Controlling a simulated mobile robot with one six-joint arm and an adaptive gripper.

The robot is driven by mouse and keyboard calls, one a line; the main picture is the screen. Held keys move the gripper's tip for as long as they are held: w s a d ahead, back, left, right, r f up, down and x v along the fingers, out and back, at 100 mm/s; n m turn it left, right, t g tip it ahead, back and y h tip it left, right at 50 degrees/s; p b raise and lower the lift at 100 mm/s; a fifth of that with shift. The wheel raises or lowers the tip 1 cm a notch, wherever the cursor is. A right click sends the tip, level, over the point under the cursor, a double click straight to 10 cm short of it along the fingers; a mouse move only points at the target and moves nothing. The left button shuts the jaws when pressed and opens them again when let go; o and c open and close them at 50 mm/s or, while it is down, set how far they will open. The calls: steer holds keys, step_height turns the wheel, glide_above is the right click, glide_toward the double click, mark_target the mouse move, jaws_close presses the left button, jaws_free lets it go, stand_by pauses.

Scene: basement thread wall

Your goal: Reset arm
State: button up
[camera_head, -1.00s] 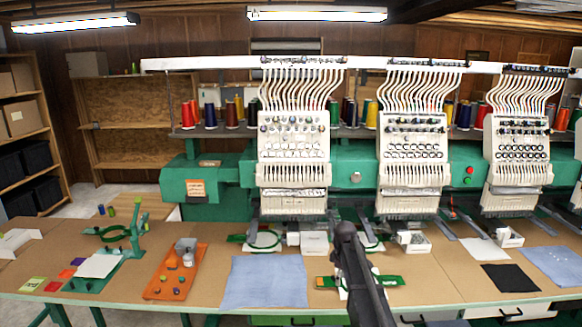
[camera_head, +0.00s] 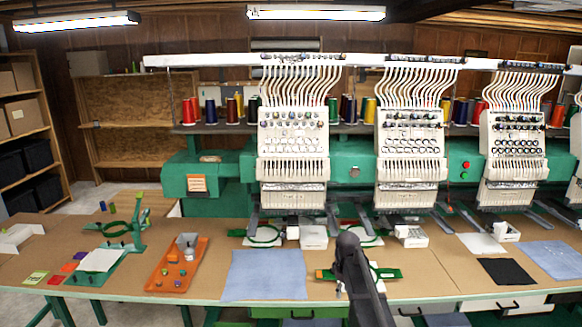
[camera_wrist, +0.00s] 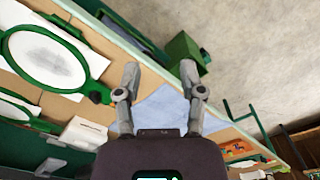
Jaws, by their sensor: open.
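My gripper (camera_wrist: 160,88) is open and empty in the wrist view, its two grey fingers apart. Beyond it in that view lie a pale blue cloth (camera_wrist: 165,108) on the table and a green hoop (camera_wrist: 45,60) with white fabric at the left. In the head view my dark arm reaches up from the bottom edge, right of the blue cloth (camera_head: 263,276). The arm covers part of a green hoop frame (camera_head: 388,274) on the table, and the fingers are hard to make out there.
Multi-needle embroidery machines (camera_head: 293,145) stand along the back of the table. An orange tray (camera_head: 160,280) with small items and a green hooping stand (camera_head: 115,240) are at the left. A black cloth (camera_head: 508,271) lies at the right. Bare tabletop shows between these things.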

steer(key=s+f+m+b, duration=0.2)
steer(key=s+m, duration=0.2)
steer(key=s, duration=0.7)
steer(key=s+f+m+b, duration=0.2)
steer(key=s+m, duration=0.3)
steer(key=s, duration=0.7)
steer(key=shift+f+b, duration=0.4)
steer(key=shift+f, duration=0.15)
